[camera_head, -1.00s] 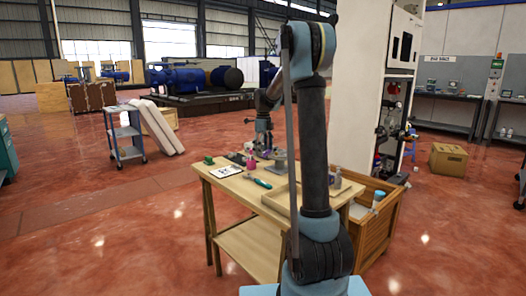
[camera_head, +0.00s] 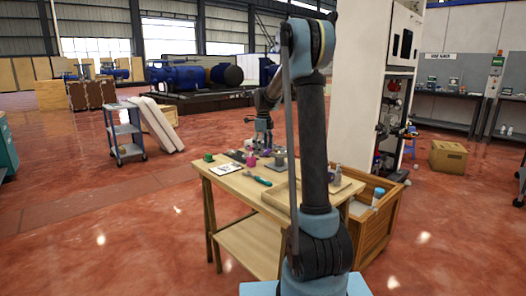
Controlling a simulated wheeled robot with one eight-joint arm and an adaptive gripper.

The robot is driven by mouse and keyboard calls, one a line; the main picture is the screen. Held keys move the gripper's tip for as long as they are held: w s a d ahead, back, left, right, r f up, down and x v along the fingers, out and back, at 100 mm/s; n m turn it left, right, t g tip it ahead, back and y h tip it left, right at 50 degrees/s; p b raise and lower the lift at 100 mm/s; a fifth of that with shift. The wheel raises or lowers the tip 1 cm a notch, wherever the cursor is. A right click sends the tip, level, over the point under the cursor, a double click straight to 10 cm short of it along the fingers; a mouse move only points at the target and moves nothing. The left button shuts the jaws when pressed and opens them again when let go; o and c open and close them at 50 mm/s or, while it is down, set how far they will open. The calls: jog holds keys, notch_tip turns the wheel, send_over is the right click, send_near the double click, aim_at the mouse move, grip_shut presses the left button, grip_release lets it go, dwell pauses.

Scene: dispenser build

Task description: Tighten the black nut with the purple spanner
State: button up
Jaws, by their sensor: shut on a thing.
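My gripper (camera_head: 264,148) points down over the back part of the wooden workbench (camera_head: 240,190), close to a grey metal fixture (camera_head: 279,157). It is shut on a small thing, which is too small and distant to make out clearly. A pink-magenta item (camera_head: 251,161) stands on the bench just left of the gripper. I cannot make out the black nut or the purple spanner's outline at this distance.
A teal-handled tool (camera_head: 258,181), a white sheet (camera_head: 227,168) and a green block (camera_head: 208,157) lie on the bench. A wooden crate (camera_head: 374,230) stands at its right. A grey cart (camera_head: 124,130) is at the left. My own arm hides part of the bench.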

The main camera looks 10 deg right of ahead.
jog(key=shift+w+a, duration=0.1)
jog(key=shift+w+a+m, duration=0.75)
jog(key=shift+m, duration=0.35)
jog(key=shift+a, duration=0.1)
jog(key=shift+w+a+m, duration=0.1)
jog(key=shift+w+m, duration=0.15)
jog(key=shift+m, duration=0.05)
jog(key=shift+s+d+n, duration=0.35)
jog(key=shift+s+n, duration=0.05)
jog(key=shift+n, duration=0.1)
jog(key=shift+r, duration=0.15)
jog(key=shift+r, duration=1.9)
